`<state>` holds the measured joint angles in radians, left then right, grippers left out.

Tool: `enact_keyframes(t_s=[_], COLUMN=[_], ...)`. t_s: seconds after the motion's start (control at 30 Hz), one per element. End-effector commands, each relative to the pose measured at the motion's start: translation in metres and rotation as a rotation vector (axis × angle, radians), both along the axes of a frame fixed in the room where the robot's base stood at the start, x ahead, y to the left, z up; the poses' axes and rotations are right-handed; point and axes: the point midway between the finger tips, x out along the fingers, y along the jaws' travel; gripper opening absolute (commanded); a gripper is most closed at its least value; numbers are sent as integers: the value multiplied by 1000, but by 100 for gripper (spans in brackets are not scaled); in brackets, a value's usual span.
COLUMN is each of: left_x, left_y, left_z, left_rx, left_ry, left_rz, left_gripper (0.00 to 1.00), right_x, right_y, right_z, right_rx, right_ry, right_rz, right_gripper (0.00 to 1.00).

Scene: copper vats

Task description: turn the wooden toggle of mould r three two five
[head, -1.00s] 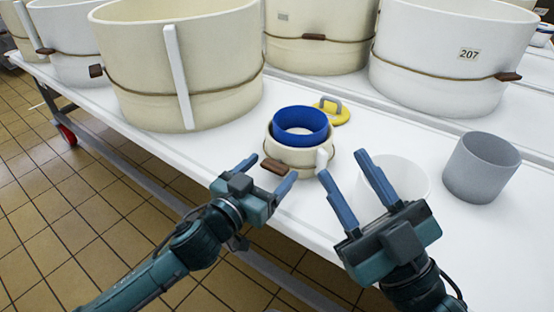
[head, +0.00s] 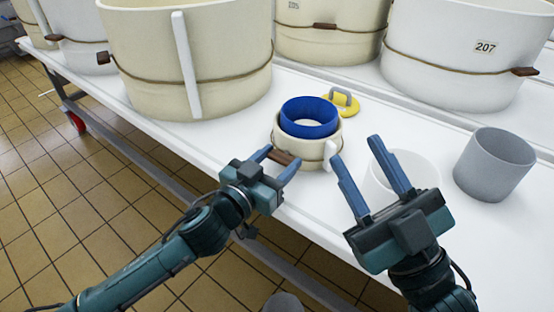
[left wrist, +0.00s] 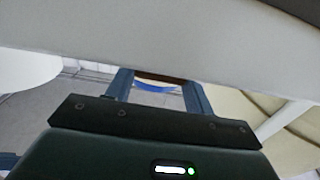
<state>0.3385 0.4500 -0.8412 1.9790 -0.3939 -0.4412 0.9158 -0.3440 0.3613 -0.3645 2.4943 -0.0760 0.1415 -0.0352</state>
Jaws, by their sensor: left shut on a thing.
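A small cream mould (head: 311,159) with a blue ring (head: 309,117) inside its top stands near the table's front edge. Its number is not readable. Its brown wooden toggle (head: 284,157) is on the side facing me. My left gripper (head: 281,155) is shut on the toggle, one finger at each end. In the left wrist view, the toggle (left wrist: 158,78) shows as a brown strip between the fingers, with a bit of blue behind. My right gripper (head: 356,148) is open and empty, to the right of the mould.
A yellow piece with a grey handle (head: 343,104) lies behind the small mould. A white tub (head: 404,172) stands behind my right gripper, a grey cup (head: 495,165) further right. Large moulds, one marked 207 (head: 455,60), stand at the back. Front-left table top is clear.

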Motion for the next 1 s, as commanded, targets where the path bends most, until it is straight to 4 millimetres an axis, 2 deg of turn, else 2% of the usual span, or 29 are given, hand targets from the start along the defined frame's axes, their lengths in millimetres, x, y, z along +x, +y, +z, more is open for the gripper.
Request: enact_keyframes(t_s=[0.17,0.23,0.4,0.73,0.77,1.0], left_x=[0,0,-1,0,0,0], left_y=[0,0,-1,-1,-1,-1], left_z=[3,4,2,0,0,0], left_rx=[32,77,182,206,205,204], left_ry=[-22,-50,-122,-141,-142,-140], left_rz=[0,2,1,1,1,1], left_gripper=[30,30,30,30,53,73], right_x=[2,1,-1,-2,-2,-2], right_y=[0,1,3,4,4,4], right_z=[2,-12,-29,-34,-34,-34], right_rx=[-2,4,20,24,25,24], right_ry=[25,121,246,269,268,267], right_rz=[0,-2,-3,-3,-3,-3], right_gripper=[37,37,37,37,37,37])
